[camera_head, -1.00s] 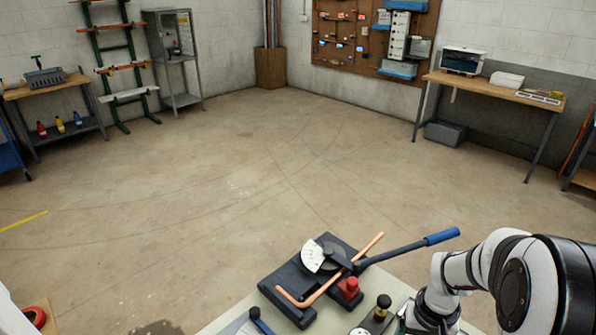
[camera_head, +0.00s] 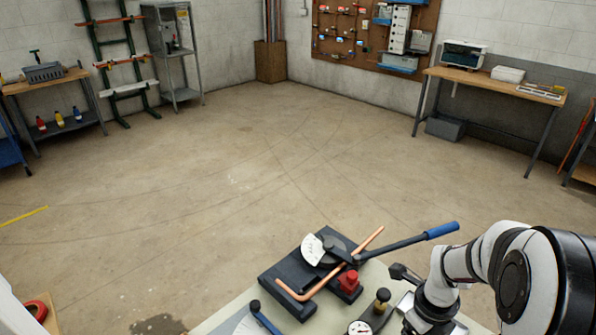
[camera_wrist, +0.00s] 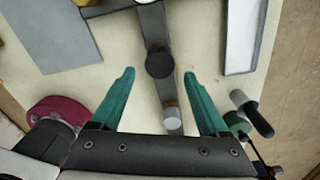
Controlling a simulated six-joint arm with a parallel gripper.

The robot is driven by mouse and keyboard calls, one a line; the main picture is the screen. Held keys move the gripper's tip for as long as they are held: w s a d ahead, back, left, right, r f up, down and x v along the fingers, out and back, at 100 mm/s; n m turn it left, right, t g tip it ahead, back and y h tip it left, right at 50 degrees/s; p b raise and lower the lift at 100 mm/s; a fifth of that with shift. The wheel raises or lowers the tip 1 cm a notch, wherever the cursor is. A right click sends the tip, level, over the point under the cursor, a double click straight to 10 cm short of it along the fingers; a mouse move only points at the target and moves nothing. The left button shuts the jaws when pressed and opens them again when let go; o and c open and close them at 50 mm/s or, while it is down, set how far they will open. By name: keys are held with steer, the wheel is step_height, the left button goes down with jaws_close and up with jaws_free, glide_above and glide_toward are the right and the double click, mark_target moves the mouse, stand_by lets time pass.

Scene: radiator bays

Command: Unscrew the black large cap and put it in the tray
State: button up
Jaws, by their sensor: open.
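In the wrist view a round black cap (camera_wrist: 160,64) sits on a dark bar, seen from above, between and slightly beyond the fingertips. My gripper (camera_wrist: 159,73) is open, with one teal finger on each side of the cap and a gap to each; their relative height is unclear. A dark-topped brass fitting (camera_head: 382,297) on the bench in the head view may be the same part. A shallow grey tray (camera_wrist: 241,38) lies to the right in the wrist view, its visible part empty. In the head view my fingertips cannot be made out.
A white-grey capped part with brass (camera_wrist: 172,118) stands on the bar between the fingers. A green part (camera_wrist: 237,122) and a black-ended tool (camera_wrist: 258,114) lie near the right finger. A pipe bender (camera_head: 300,285) with copper pipe and blue-ended handle crosses the bench.

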steer(key=shift+m, duration=1.2)
steer(key=shift+f, duration=0.15)
